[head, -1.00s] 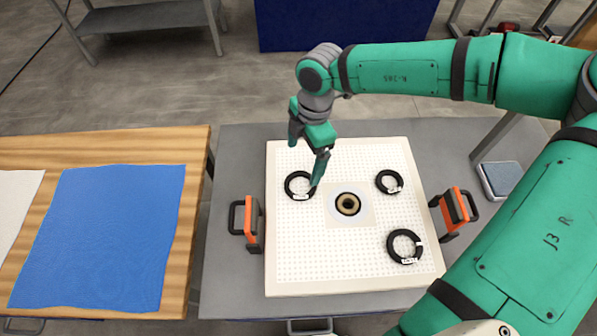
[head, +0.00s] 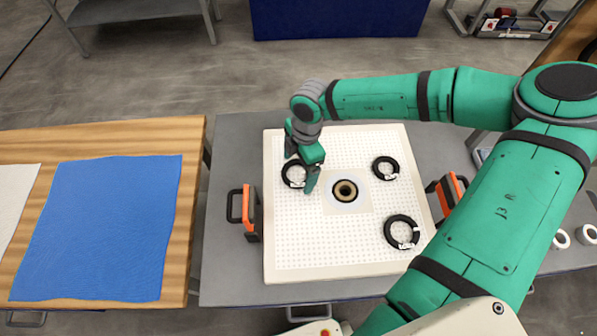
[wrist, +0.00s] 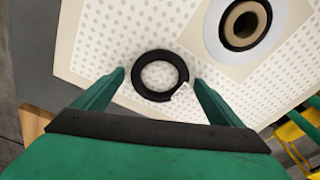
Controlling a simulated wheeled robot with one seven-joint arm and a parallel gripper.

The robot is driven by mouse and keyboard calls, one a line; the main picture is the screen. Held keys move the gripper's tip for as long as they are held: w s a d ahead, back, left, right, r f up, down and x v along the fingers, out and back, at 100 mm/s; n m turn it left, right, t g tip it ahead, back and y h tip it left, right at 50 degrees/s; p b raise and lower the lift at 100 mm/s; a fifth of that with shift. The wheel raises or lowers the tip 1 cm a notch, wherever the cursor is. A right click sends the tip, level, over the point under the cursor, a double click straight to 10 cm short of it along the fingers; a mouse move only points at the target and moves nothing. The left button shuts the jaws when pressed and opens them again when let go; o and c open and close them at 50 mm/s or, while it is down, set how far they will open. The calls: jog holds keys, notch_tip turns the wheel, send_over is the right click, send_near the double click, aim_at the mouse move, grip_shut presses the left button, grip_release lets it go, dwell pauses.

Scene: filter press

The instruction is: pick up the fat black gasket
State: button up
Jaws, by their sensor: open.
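Three black ring gaskets with white tags lie on the white perforated plate (head: 340,245). One is at the upper left (head: 285,177), one at the upper right (head: 376,170), and a larger-looking one at the lower right (head: 388,231). I cannot tell surely which is the fat one. My gripper (head: 300,172) is over the upper-left gasket and hides part of it in the head view. In the wrist view this gasket (wrist: 137,72) appears between the two open fingers, its tag near the right finger. Nothing is held.
The plate's central port (head: 345,190) has a tan ring around a dark hole. Orange-and-black handles stand at the plate's left (head: 251,212) and right (head: 447,192). A wooden table (head: 185,235) with a blue cloth (head: 100,228) is at the left. The plate's lower left is clear.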

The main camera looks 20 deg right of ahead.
jog(key=shift+w, duration=0.1)
jog(key=shift+a, duration=0.15)
jog(key=c, duration=1.1)
jog(key=shift+d, duration=0.2)
jog(key=shift+c, duration=0.2)
